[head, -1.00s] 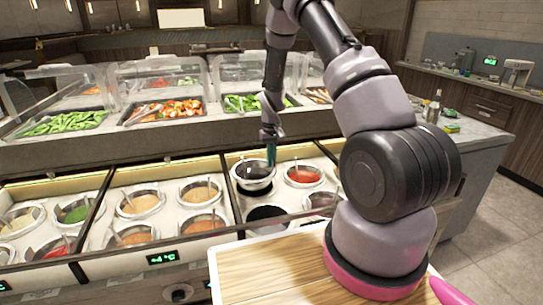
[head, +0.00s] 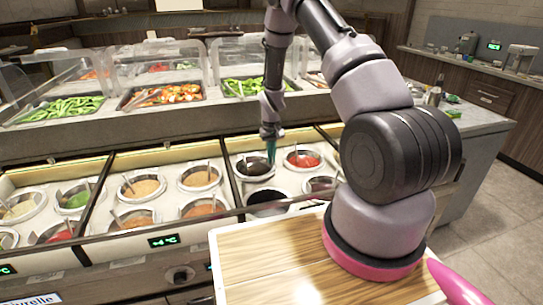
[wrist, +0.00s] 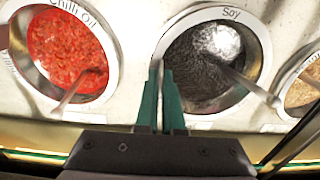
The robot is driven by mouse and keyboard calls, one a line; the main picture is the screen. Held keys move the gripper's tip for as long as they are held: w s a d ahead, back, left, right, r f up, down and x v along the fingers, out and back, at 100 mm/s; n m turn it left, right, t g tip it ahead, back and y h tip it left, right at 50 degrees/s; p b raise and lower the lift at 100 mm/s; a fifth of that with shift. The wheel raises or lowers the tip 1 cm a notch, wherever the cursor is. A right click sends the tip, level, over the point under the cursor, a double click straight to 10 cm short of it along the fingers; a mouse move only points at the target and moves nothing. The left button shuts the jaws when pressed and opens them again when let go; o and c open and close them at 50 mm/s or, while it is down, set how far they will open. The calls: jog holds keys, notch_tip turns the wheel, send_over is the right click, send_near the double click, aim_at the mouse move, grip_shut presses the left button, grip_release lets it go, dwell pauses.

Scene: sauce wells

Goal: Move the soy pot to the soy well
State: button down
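The soy pot (head: 251,170) is a round steel pot of dark liquid with a ladle. In the head view it sits at the well in the counter's back row, left of the red chilli oil. In the wrist view the pot (wrist: 205,95) lies inside the ring of the soy well (wrist: 250,88), which is labelled "Soy". My gripper (head: 271,158) points down at the pot's rim. Its teal fingers (wrist: 162,80) are close together at the rim's left side in the wrist view and look closed on it. The fingers hide part of the rim, so full seating is hard to judge.
In front is an empty dark well (head: 267,198). Other sauce pots (head: 143,187) fill the left side. Glass guards (head: 160,65) and vegetable trays stand behind. A wooden board (head: 275,255) is nearest.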

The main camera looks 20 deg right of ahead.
jog(key=shift+f, duration=0.25)
dwell(0.7)
jog(key=c, duration=1)
grip_release()
jog(key=shift+o, duration=0.5)
jog(key=o, duration=0.6)
jog(key=shift+r, duration=5.5)
